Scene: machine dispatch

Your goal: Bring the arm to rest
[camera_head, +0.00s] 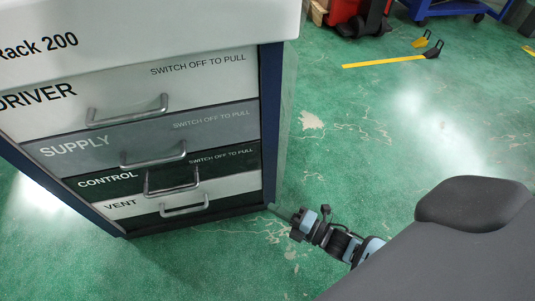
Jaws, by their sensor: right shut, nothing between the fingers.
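My right gripper (284,211) shows at the lower middle of the head view, at the end of my right arm, which comes in from the lower right. It is shut, with nothing between its fingers. Its tip points left, close to the lower right corner of the rack cabinet (270,120); I cannot tell whether it touches. My left gripper is not in view. Part of the right arm is hidden behind a dark grey body part of mine.
The cabinet fills the left, with handled drawers marked DRIVER (128,110), SUPPLY (153,154), CONTROL (172,181) and VENT (184,205). The green floor (370,130) to the right is mostly clear. A blue cart (450,8) and a red object (345,10) stand at the back.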

